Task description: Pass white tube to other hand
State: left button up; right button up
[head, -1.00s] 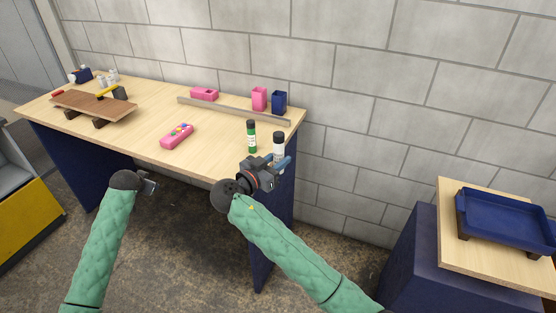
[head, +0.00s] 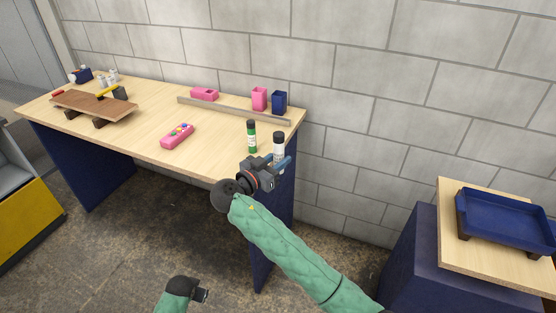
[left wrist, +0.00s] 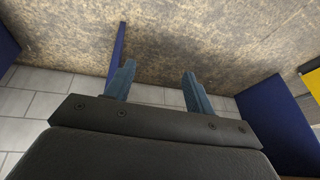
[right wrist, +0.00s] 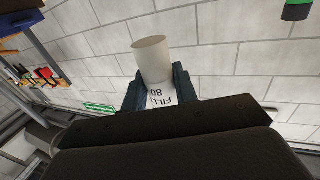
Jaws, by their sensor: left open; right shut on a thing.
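My left gripper (head: 203,291) is low at the bottom of the head view, in front of the table and well away from the tube. In the left wrist view its two fingers (left wrist: 157,85) are spread with nothing between them.
A green tube (head: 251,136) stands just left of the white tube. A pink controller-like object (head: 177,136) lies on the table (head: 145,140). Pink and blue cups (head: 279,101) stand behind a grey strip (head: 230,111). A blue tray (head: 500,240) rests on a side stand at right.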

pick_arm(q)
jog(key=s+d+f+g, duration=0.1)
jog(key=s+d+f, duration=0.2)
jog(key=s+d, duration=0.2)
jog(key=s+d+f+g, duration=0.1)
jog(key=s+d+f, duration=0.2)
jog(key=s, duration=0.8)
jog(key=s+d+f+g+h, duration=0.1)
jog(key=s+d+f, duration=0.3)
jog(key=s+d, duration=0.3)
jog(key=shift+s+d+n, duration=0.2)
jog(key=shift+s+n, duration=0.1)
jog(key=shift+s, duration=0.75)
